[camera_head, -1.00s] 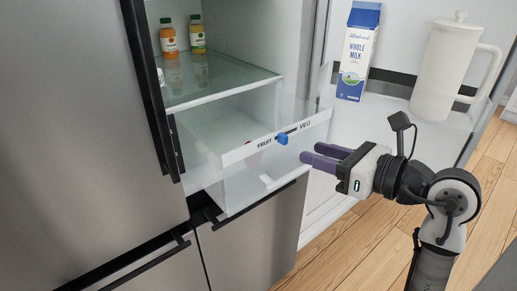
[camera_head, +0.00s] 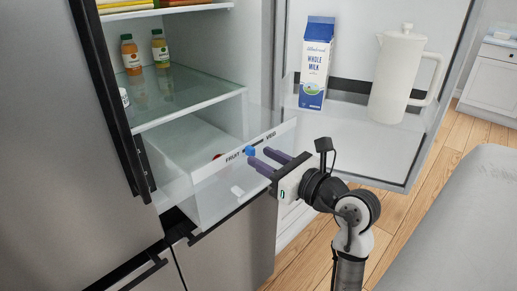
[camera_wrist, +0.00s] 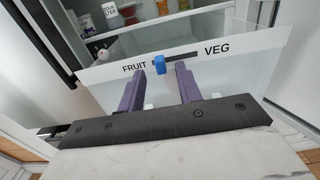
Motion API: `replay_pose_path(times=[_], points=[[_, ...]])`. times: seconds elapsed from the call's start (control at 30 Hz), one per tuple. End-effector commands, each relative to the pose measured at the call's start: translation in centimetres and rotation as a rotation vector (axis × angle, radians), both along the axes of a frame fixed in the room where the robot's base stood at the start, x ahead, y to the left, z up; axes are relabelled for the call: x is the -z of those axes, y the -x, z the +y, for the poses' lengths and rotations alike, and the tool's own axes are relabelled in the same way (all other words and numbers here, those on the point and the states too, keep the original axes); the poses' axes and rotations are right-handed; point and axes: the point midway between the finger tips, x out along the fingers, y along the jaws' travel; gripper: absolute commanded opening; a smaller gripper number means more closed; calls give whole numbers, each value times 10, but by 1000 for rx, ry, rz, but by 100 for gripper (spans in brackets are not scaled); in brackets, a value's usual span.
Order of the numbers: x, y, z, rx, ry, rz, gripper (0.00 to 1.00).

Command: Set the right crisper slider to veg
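The blue crisper slider (camera_head: 250,151) sits at the FRUIT end of its dark slot on the white front strip (camera_head: 215,167) of the clear crisper drawer. The wrist view shows the blue slider (camera_wrist: 159,64) next to the word FRUIT, with the dark slot running right towards VEG. My gripper (camera_head: 263,158) has two purple fingers pointing at the strip, just right of the slider. In the wrist view my gripper (camera_wrist: 160,72) is open with a gap between the fingers, and the slider shows above that gap. I cannot tell whether a finger touches it.
The fridge door on the right holds a milk carton (camera_head: 315,62) and a white pitcher (camera_head: 397,75). A glass shelf (camera_head: 190,100) with small bottles (camera_head: 131,54) is above the drawer. A grey rounded surface (camera_head: 455,215) stands at the right, with wooden floor between.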

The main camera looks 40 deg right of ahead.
Motion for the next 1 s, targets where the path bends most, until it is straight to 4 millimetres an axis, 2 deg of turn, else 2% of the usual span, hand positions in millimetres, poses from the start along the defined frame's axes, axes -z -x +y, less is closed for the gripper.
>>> replay_pose_path(times=[0.2, 0.53, 0.8, 1.0], points=[[-1, -21, 2, 0, 0, 0, 35], [0, -24, 2, 0, 0, 0, 35], [0, -24, 2, 0, 0, 0, 0], [0, -24, 2, 1, 0, 0, 0]])
